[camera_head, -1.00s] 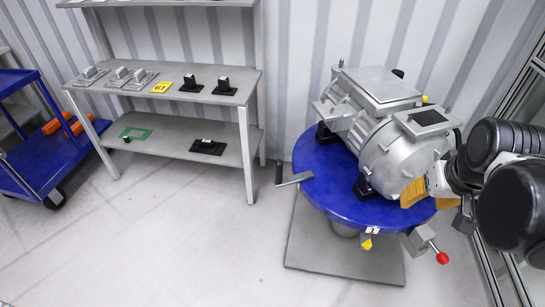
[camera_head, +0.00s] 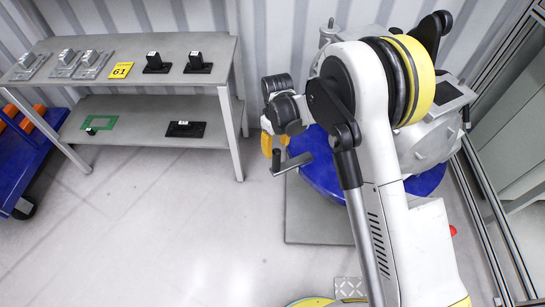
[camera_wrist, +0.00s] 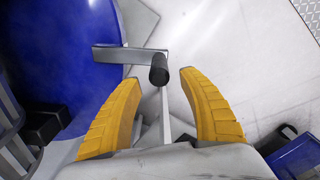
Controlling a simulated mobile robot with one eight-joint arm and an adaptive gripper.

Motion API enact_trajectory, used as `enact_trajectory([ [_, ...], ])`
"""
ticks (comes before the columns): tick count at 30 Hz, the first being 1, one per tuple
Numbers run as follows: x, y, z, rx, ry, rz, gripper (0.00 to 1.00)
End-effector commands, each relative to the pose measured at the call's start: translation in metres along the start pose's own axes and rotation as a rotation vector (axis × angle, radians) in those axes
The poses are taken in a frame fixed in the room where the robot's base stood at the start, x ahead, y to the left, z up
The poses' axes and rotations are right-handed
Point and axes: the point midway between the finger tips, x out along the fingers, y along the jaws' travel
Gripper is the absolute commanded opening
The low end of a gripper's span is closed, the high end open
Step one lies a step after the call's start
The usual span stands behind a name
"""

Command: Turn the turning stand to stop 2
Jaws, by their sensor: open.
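The turning stand is a round blue table (camera_head: 318,181) carrying a large grey drive unit (camera_head: 425,146); my arm hides much of both in the head view. A grey crank-like handle (camera_head: 294,163) sticks out from its left rim. The wrist view shows this handle (camera_wrist: 115,54) ending in a black knob (camera_wrist: 158,70). My gripper (camera_head: 274,146) is at the handle. Its yellow fingers (camera_wrist: 160,84) are open, one on each side below the knob, with gaps between. The stand's number labels are hidden in the head view.
A grey shelf table (camera_head: 120,85) with metal and black parts and a yellow sign (camera_head: 121,70) marked 61 stands at left. A blue cart (camera_head: 32,150) is at far left. The floor (camera_head: 180,240) between is clear. A metal-framed fence (camera_head: 490,220) is at right.

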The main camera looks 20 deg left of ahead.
Motion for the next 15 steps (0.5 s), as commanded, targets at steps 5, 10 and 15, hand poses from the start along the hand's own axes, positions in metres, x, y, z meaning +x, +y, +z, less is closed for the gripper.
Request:
enact_trajectory([
  [5,0.038,0.001,0.000,0.002,0.001,0.000,0.49],
  [10,0.071,0.001,0.000,0.003,0.001,0.001,0.49],
  [15,0.091,0.001,0.000,0.003,0.002,0.001,0.49],
])
